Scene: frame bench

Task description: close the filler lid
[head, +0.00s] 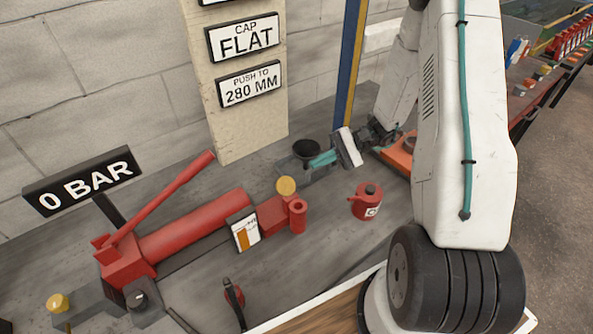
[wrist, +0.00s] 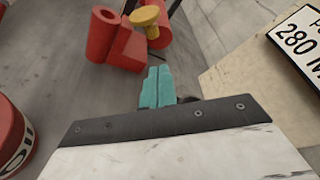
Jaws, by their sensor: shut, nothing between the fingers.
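A red hand pump (head: 195,225) lies along the bench with its long handle raised. A round yellow cap (head: 286,186) stands at the right end of its cylinder, beside a red end block (head: 275,215). In the wrist view the yellow cap (wrist: 146,16) appears as a disc on a short stem, ahead of the fingers. I cannot tell for certain whether this cap is the filler lid, or whether it is seated. My gripper (head: 315,162) has teal fingers, shut and empty, right of and apart from the yellow cap. The shut fingers (wrist: 157,78) also show in the wrist view.
A black cup (head: 306,148) stands just behind the fingers. A red oil can (head: 367,203) stands to the front right. A sign reading 0 BAR (head: 83,184) is at the left; a post with signs (head: 240,130) rises behind.

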